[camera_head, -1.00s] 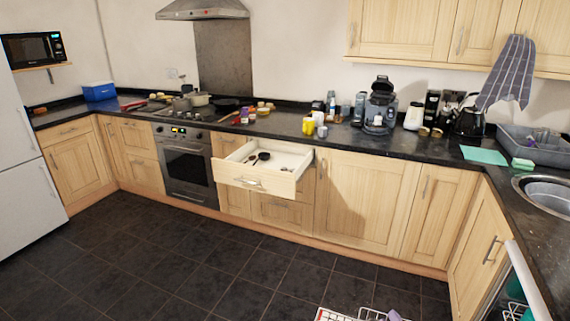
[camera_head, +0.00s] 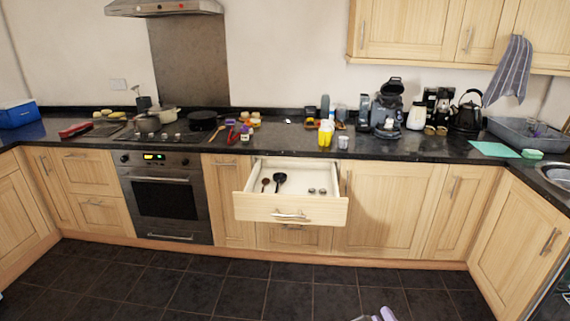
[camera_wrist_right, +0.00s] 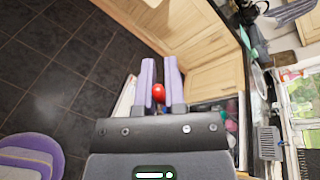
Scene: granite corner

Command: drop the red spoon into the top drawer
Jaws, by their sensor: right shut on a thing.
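The red spoon (camera_wrist_right: 158,93) shows in the right wrist view as a rounded red end between the purple fingers of my right gripper (camera_wrist_right: 161,80), which is shut on it. The rest of the spoon is hidden. In the head view, only a purple tip of my right gripper (camera_head: 385,315) shows at the bottom edge. The top drawer (camera_head: 290,208) is pulled open below the counter, in front of and beyond my gripper. Inside lie a black ladle (camera_head: 280,179), a brown spoon (camera_head: 265,184) and small round items at the right. My left gripper is not in view.
An oven (camera_head: 168,195) stands left of the drawer, and closed cabinets (camera_head: 385,208) stand right of it. The counter (camera_head: 400,148) above holds a yellow container (camera_head: 326,133), pans and a coffee machine (camera_head: 387,108). The dark tiled floor (camera_head: 290,292) before the drawer is clear.

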